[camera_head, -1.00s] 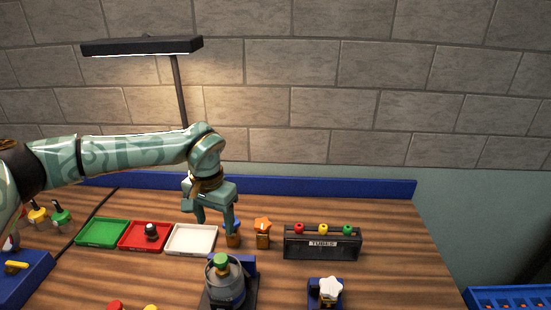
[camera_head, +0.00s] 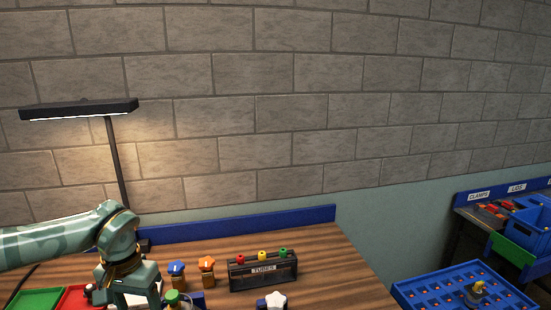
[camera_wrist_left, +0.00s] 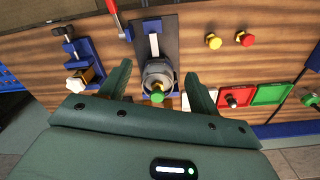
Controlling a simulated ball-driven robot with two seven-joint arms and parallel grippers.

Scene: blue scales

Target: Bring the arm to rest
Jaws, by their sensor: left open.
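My left arm (camera_head: 60,240) comes in from the left in the head view, with its gripper (camera_head: 128,300) low over the bench and its fingertips cut off by the frame's bottom edge. In the left wrist view the gripper (camera_wrist_left: 160,80) is open, its two dark green fingers apart. A glass jar with a green knob (camera_wrist_left: 157,97) shows between the fingers in that view, on a dark stand; I cannot tell how far below it is. Nothing is held. My right arm is in neither view.
Green (camera_head: 35,299) and red (camera_head: 78,298) trays lie left. A lamp (camera_head: 80,110) stands behind. A blue crate (camera_head: 430,292) stands off to the right.

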